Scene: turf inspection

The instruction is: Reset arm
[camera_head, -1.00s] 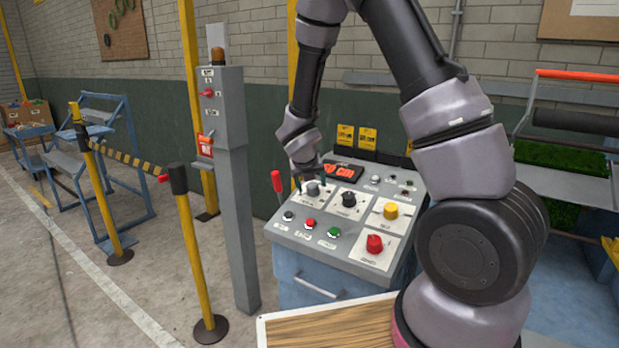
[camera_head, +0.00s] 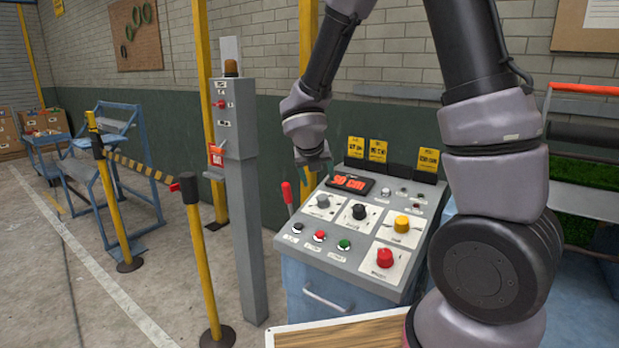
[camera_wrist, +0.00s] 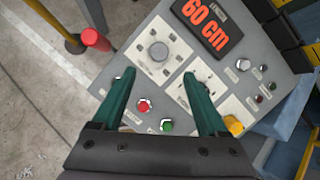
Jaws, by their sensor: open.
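My gripper (camera_head: 316,166) is open and empty, raised above the left part of the control panel (camera_head: 340,266). In the wrist view its two green fingers (camera_wrist: 159,78) are spread apart over the panel, with nothing between them. A grey knob (camera_head: 322,201) lies below; it also shows in the wrist view (camera_wrist: 158,51). A black knob (camera_head: 359,212), a yellow button (camera_head: 401,224) and a red button (camera_head: 385,257) sit on the panel top. My gripper appears clear of all of them.
A red-handled lever (camera_head: 287,195) stands at the panel's left side. A grey post (camera_head: 240,190) with a control box and yellow barrier posts (camera_head: 204,265) stand to the left. Yellow tags (camera_head: 377,151) stand behind the panel. A wooden board (camera_head: 345,334) lies in front.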

